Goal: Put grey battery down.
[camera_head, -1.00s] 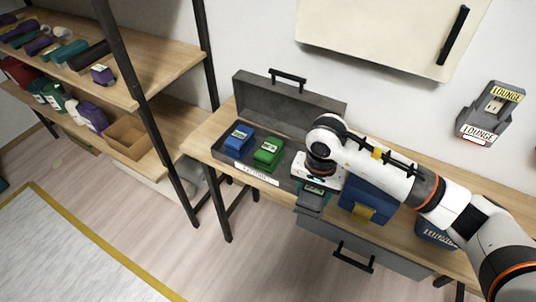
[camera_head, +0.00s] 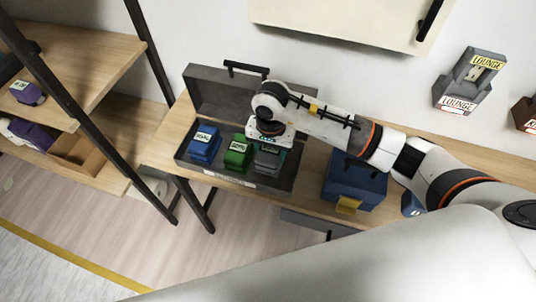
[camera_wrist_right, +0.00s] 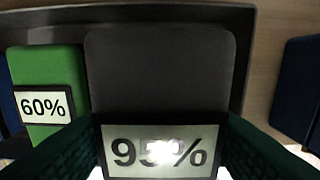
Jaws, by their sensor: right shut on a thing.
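The grey battery (camera_head: 268,158) is in the right end of the open grey case (camera_head: 284,182), beside the green battery (camera_head: 238,153). My right gripper (camera_head: 268,143) is above it and shut on it. In the right wrist view the grey battery (camera_wrist_right: 160,70) shows a "95%" label between the dark green fingers, with the green battery (camera_wrist_right: 45,80) marked "60%" to its left. The blue battery (camera_head: 204,145) stands at the left end of the case. I cannot tell whether the grey battery rests fully on the case floor. My left gripper is not in view.
A blue box (camera_head: 352,184) with a yellow latch stands on the table right of the case. The raised case lid (camera_head: 210,90) is behind the batteries. A wall holder marked "LOUNGE" (camera_head: 468,82) hangs at right. Shelves (camera_head: 105,70) stand at left.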

